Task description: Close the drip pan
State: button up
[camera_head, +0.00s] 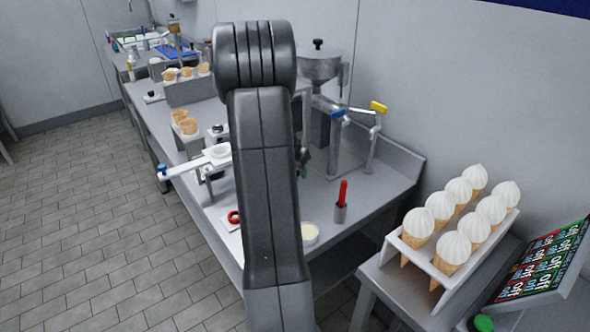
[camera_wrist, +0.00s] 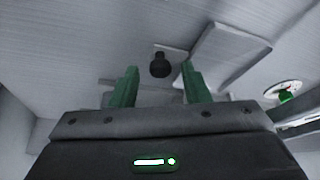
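My gripper (camera_wrist: 159,68) is open in the wrist view, its two green fingers spread apart. A dark round knob (camera_wrist: 160,64) shows between and beyond the fingertips, and I cannot tell whether they touch it. A pale grey raised panel (camera_wrist: 228,52) lies to the right of the knob. I cannot tell for sure which part is the drip pan.
A machine with a metal hopper (camera_head: 318,66) stands on the steel counter (camera_head: 370,190) behind my arm. A red-handled tool in a cup (camera_head: 341,205) and a pale round tub (camera_head: 309,233) stand near the front. A rack of ice cream cones (camera_head: 400,245) is at right. The tiled floor at left is clear.

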jog(key=v, duration=1.4)
jog(key=shift+b, duration=0.3)
jog(key=shift+d, duration=0.1)
